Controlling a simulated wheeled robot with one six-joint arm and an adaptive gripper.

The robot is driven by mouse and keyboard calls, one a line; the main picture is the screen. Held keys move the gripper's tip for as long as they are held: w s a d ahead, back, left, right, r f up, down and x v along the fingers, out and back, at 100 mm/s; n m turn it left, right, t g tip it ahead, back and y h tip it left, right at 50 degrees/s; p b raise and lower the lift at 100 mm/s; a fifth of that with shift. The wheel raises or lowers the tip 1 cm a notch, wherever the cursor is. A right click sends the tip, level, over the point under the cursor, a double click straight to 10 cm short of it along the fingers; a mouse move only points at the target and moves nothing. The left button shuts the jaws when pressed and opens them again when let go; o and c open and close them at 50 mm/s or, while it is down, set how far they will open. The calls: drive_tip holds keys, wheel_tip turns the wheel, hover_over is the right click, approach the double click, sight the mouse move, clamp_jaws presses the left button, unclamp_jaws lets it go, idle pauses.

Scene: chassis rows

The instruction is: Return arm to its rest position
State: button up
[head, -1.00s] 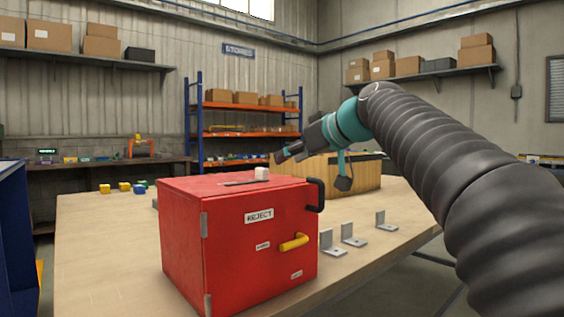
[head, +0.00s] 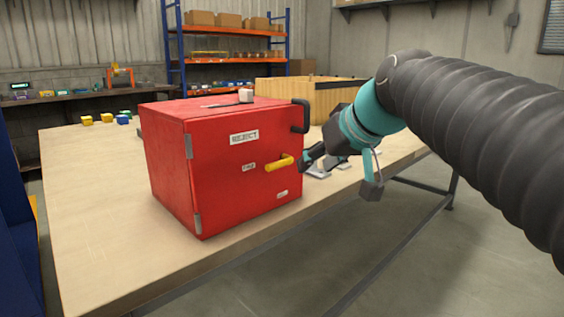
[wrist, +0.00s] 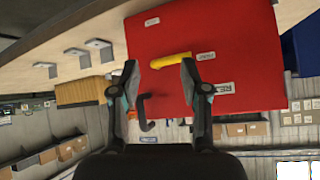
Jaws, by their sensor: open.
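My gripper (head: 306,160) is to the right of the red reject box, close to the box's yellow handle in the head view. In the wrist view my gripper (wrist: 158,80) is open, its two fingers apart with nothing held between them. The red box (head: 235,190) stands on the wooden table with its door shut. The yellow handle (head: 280,163) on its front also shows in the wrist view (wrist: 171,60), just beyond the fingertips. I cannot tell from these views whether a finger touches it.
A black handle (head: 300,115) sticks out at the box's right edge. Metal brackets (wrist: 98,47) stand on the table (head: 95,220). A wooden crate (head: 330,97) is behind. Floor at front right is free.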

drive_tip(key=s+d+f+m+g+h, duration=0.1)
drive_tip(key=s+d+f, duration=0.3)
drive_tip(key=s+f, duration=0.6)
drive_tip(key=s+d+f+m+g+h, duration=0.2)
drive_tip(key=s+d+f, duration=0.3)
drive_tip(key=s+f, duration=0.5)
wheel_tip(320, 180, down, 5)
drive_tip(key=shift+s+r+m+h+p, duration=0.2)
drive_tip(key=shift+m+h+p, duration=0.15)
drive_tip(key=shift+m+h, duration=0.4)
